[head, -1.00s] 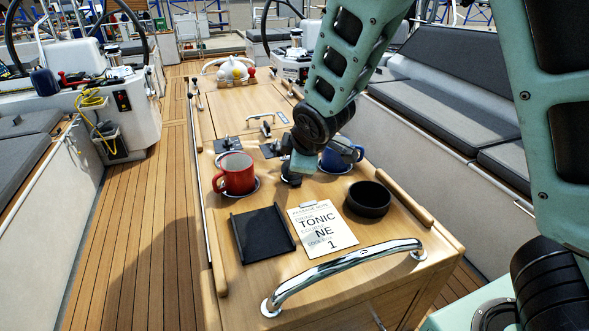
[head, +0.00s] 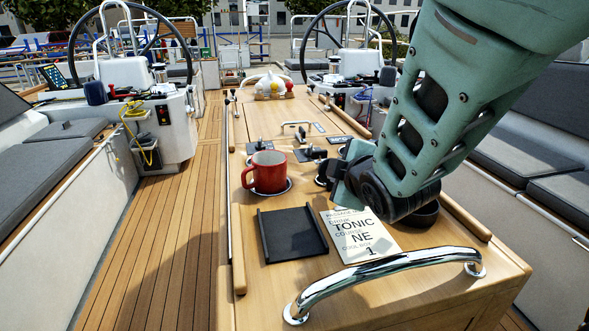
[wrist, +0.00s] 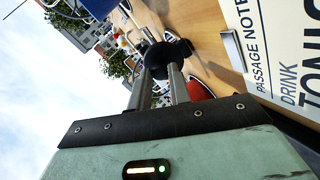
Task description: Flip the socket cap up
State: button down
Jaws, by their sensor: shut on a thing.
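My gripper (head: 330,178) reaches in from the right, low over the wooden table (head: 300,290), between the red mug and the clipboard. It lies nearly level and points left. In the wrist view my gripper (wrist: 163,72) has its two grey fingers close together on a dark rounded piece (wrist: 172,55), which looks like the socket cap. The same dark piece (head: 321,172) shows only in part in the head view, at my fingertips. The socket under it is hidden, and I cannot tell the cap's exact angle.
A red mug (head: 269,172) on a saucer stands left of my gripper. A black tray (head: 291,236) and a note clipboard (head: 358,238) lie in front. A black bowl (head: 424,214) is partly behind my arm. A chrome rail (head: 385,277) arches over the near edge.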

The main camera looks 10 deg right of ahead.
jog(key=shift+s+t+b, duration=0.15)
jog(key=shift+t+b, duration=0.25)
jog(key=shift+b, duration=0.35)
jog(key=shift+f, duration=0.1)
jog(key=c, duration=1.3)
grip_release()
notch_tip(320, 180, up, 10)
jog(key=p, duration=0.7)
jog(key=shift+p, duration=0.3)
